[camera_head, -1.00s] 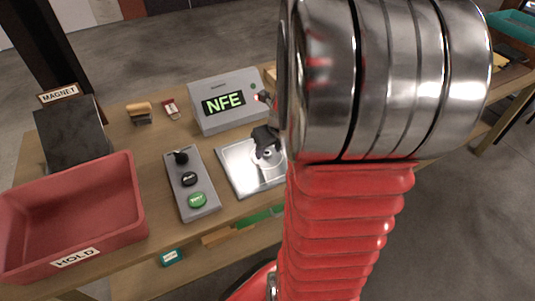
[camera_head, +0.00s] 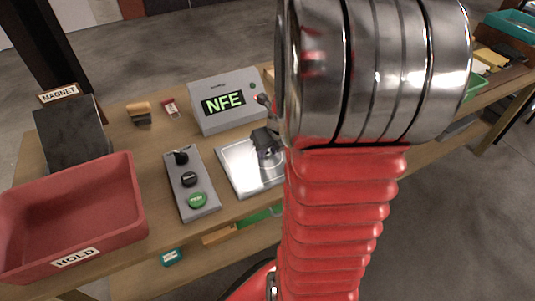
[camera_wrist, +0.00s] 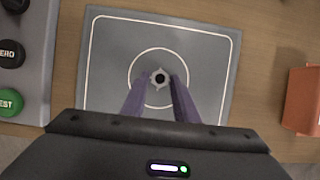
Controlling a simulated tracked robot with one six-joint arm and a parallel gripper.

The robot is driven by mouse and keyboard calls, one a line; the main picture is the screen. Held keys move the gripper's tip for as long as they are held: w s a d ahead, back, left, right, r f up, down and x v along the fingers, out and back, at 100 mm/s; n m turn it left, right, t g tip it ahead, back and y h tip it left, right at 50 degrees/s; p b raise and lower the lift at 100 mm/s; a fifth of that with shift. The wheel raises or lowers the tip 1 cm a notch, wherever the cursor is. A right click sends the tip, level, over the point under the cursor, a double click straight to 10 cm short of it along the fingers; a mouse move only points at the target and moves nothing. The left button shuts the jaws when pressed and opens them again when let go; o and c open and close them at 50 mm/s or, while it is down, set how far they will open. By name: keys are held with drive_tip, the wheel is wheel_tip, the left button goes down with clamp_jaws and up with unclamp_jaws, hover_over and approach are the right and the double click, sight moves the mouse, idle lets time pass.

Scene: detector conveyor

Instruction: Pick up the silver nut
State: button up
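The silver nut (camera_wrist: 160,70) lies near the middle of the ring marked on the grey plate (camera_wrist: 205,40) in the wrist view. It is small, with a dark central hole. My gripper (camera_wrist: 159,82) is open, its two purple-looking fingers apart at the near left and near right of the nut. I cannot tell whether they touch it or how high they are above the plate. In the head view the shiny plate (camera_head: 238,172) shows my dark gripper (camera_head: 266,150) low over it, and the nut is not clearly visible there.
A control box with buttons (camera_head: 181,205) stands left of the plate. The NFE display (camera_head: 216,88) stands behind it. A red HOLD bin (camera_head: 125,190) and MAGNET block (camera_head: 72,135) are at the left. An orange block (camera_wrist: 302,100) sits right of the plate.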

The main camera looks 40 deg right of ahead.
sight(269, 155)
clamp_jaws()
drive_tip(key=shift+r, duration=0.1)
wheel_tip(269, 155, up, 10)
idle(0.7)
idle(0.4)
